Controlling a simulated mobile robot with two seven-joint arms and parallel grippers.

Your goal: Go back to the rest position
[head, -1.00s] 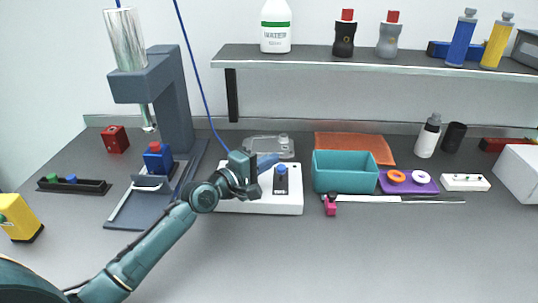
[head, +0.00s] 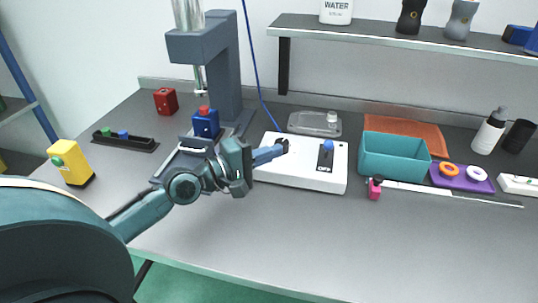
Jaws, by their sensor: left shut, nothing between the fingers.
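My left gripper (head: 243,178) shows in the head view at the end of the teal arm. It is shut and empty, above the worktop at the left edge of a white switch box (head: 305,180). A blue bar-like piece (head: 266,155) shows just beyond it, over the box's left part; I cannot tell whether they touch. A blue-knobbed lever (head: 326,155) stands on the box above the label OFF. My right gripper is not in view.
A grey press (head: 222,75) with a blue block (head: 206,123) stands behind my arm. A teal bin (head: 394,160), a pink item (head: 375,188) and a purple tray (head: 462,180) are to the right. The front of the worktop (head: 330,240) is clear.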

